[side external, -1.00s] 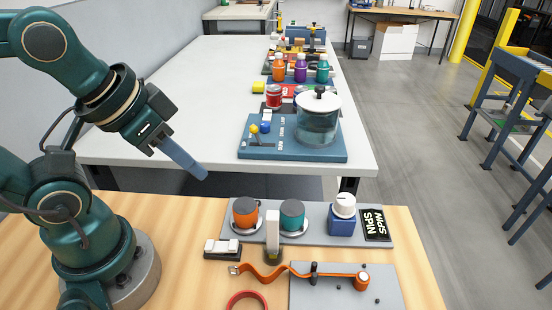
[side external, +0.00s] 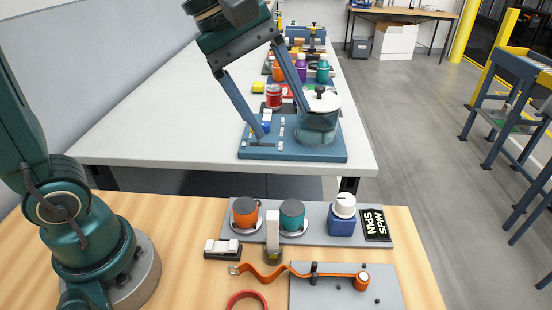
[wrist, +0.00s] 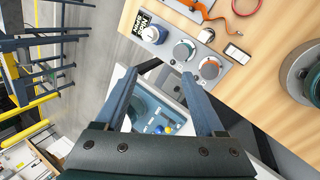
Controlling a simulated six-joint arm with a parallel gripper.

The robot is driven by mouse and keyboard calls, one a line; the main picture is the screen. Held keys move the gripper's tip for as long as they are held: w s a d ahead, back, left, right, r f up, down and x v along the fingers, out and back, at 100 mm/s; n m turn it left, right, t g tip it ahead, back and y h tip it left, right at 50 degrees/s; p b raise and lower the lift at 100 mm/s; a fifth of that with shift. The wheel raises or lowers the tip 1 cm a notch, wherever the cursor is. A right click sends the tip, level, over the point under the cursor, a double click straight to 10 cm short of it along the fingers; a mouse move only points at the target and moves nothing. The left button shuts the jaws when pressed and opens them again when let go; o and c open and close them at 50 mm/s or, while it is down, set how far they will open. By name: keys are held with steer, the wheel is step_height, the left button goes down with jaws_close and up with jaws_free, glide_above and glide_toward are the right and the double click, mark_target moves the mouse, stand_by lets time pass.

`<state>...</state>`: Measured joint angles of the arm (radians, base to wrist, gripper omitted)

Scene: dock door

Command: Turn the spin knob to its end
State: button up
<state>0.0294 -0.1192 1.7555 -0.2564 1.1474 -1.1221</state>
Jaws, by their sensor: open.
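The spin knob (side external: 344,201) is a white cap on a dark blue square block (side external: 342,224), at the right of a grey panel (side external: 225,234). A black SPIN label (side external: 376,224) lies just right of it. In the wrist view the knob (wrist: 150,34) is at the upper left, beyond the fingertips. My gripper (side external: 282,121) is open and empty, with two long blue fingers spread wide. It hangs in the air, up and left of the knob in the side view, and overlaps the rear plate in the picture. It also shows in the wrist view (wrist: 160,77), apart from the knob.
An orange knob (side external: 245,212) and a teal knob (side external: 292,215) stand left on the panel, with a white upright handle (side external: 272,231) in front. An orange strap (side external: 265,275) lies nearer. The rear table (side external: 150,115) holds a glass pot (side external: 317,125) on a blue plate (side external: 325,153).

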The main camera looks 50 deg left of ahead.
steer(key=w+d+f+n+g+h, duration=0.1)
steer(key=w+d+f+n, duration=0.1)
steer(key=w+n, duration=0.15)
steer(key=n+g, duration=0.1)
steer(key=g, duration=0.1)
glide_toward(345, 198)
steer(key=shift+g+h, duration=0.3)
steer(key=shift+g, duration=0.2)
steer(key=x, duration=0.6)
steer(key=w+x, duration=0.1)
steer(key=x, duration=0.1)
steer(key=shift+f, duration=0.45)
jaws_close()
steer(key=shift+m, duration=0.25)
steer(key=shift+w+m+g, duration=0.1)
steer(key=shift+m+g, duration=0.9)
steer(key=shift+m, duration=1.6)
